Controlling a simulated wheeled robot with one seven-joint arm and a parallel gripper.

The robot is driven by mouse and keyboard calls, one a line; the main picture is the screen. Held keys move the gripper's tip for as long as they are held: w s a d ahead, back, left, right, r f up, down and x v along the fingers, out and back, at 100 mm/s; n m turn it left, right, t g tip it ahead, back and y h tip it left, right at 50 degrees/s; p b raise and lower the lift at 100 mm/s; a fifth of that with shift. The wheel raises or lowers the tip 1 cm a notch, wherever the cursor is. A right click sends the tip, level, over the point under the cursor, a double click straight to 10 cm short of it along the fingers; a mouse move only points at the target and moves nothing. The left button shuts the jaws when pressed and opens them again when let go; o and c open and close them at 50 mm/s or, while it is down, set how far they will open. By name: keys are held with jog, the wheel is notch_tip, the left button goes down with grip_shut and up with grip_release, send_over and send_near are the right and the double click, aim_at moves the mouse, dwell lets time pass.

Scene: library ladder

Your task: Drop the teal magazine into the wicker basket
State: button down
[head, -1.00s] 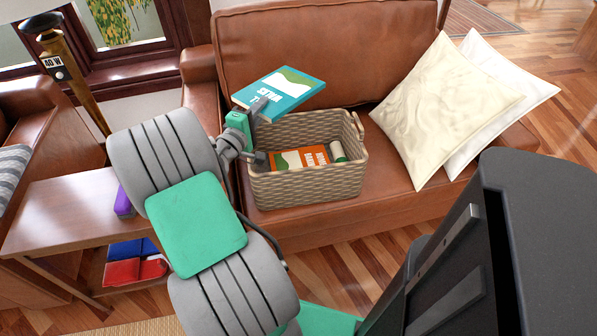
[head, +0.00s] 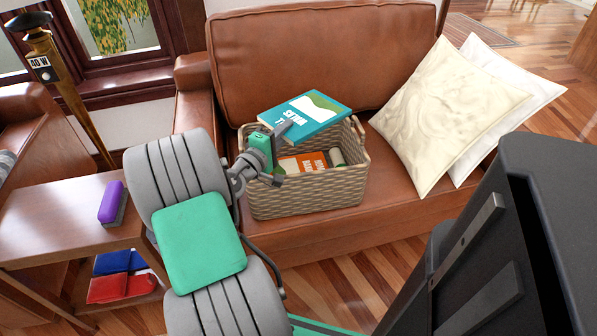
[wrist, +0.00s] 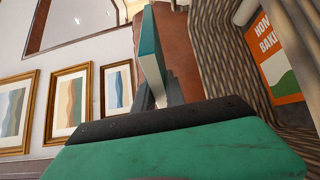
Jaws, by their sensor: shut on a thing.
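The teal magazine (head: 304,117) has a white and green cover design. It is held by its near left edge over the back part of the wicker basket (head: 310,197). My gripper (head: 283,130) is shut on it, above the basket's left side. In the wrist view the teal magazine (wrist: 152,57) shows edge-on between the fingers (wrist: 160,92). The basket's woven wall (wrist: 214,60) is close beside it there. The basket stands on the brown leather sofa. Whether the magazine touches the rim cannot be told.
Inside the basket lie an orange magazine (head: 303,162) and a rolled item (head: 337,157). A wooden side table (head: 60,222) with a purple object (head: 112,203) stands left, beside a brass lamp pole (head: 75,100).

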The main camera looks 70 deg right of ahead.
jog(key=c, duration=1.5)
grip_release()
jog(key=shift+s+a+r, duration=0.15)
jog(key=shift+a+r, duration=0.1)
jog(key=shift+r, duration=0.1)
jog(key=shift+o, duration=1)
jog(key=shift+f, duration=0.1)
jog(key=shift+d+f, duration=0.1)
jog(key=shift+f, duration=0.1)
